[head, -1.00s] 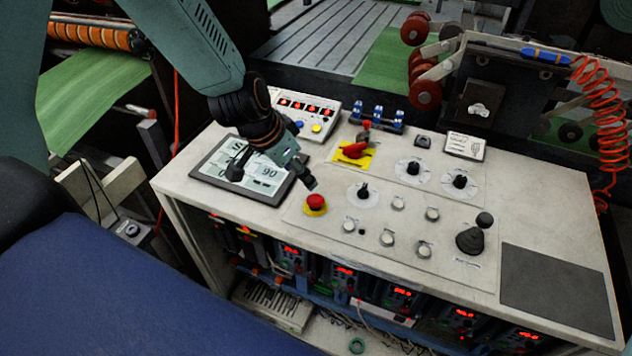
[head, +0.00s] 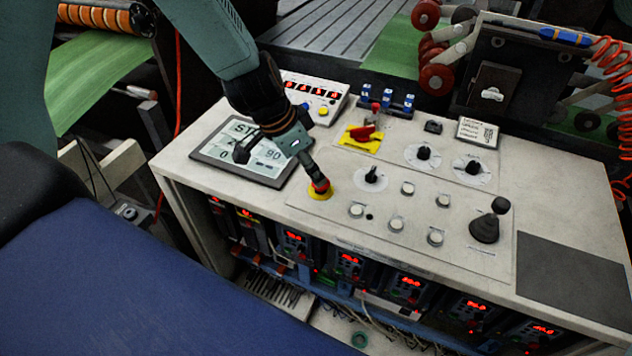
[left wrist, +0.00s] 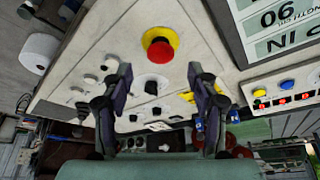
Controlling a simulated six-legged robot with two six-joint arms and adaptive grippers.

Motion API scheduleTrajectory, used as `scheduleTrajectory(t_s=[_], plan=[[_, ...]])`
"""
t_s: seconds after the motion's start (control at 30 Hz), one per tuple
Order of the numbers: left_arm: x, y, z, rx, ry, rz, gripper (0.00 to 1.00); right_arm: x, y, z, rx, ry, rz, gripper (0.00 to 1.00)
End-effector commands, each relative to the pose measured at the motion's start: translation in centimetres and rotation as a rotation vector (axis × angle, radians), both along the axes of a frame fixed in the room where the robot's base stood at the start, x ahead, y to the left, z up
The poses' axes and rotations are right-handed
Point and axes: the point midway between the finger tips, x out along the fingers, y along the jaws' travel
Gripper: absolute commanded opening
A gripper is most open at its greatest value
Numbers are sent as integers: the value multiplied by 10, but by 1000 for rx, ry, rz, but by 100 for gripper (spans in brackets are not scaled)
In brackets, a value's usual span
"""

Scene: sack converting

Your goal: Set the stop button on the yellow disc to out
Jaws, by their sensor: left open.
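The red stop button (left wrist: 159,47) sits on a round yellow disc (left wrist: 174,34) on the pale console top. In the head view the disc (head: 320,195) shows at the console's front left part, with the red button (head: 322,186) partly hidden by my gripper. My left gripper (head: 315,178) reaches down from the upper left, its fingertips at or just above the button; touching cannot be told. In the left wrist view my left gripper's fingers (left wrist: 160,78) are wide apart and empty, with the button ahead between them. My right gripper is in neither view.
A screen (head: 245,150) lies left of the button, with a switch box (head: 312,92) behind it. A red rotary switch on a yellow plate (head: 362,134), knobs, white buttons (head: 356,210) and a joystick (head: 488,225) stand to the right.

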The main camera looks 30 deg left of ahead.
Motion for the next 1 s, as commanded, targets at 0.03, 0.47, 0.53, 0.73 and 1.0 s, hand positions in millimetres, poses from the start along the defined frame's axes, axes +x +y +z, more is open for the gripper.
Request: scheduleTrajectory(t_s=[0.03, 0.47, 0.53, 0.73, 1.0], plan=[[2, -1, -9, 2, 0, -1, 59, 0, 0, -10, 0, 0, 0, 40], [13, -8, -37, 0, 0, 0, 59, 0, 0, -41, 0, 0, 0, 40], [14, -8, -38, 1, -1, 0, 59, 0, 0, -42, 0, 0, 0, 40], [15, -9, -38, 0, -2, -1, 59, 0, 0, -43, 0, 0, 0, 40], [14, -9, -38, 0, 0, -1, 50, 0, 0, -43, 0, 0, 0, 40]])
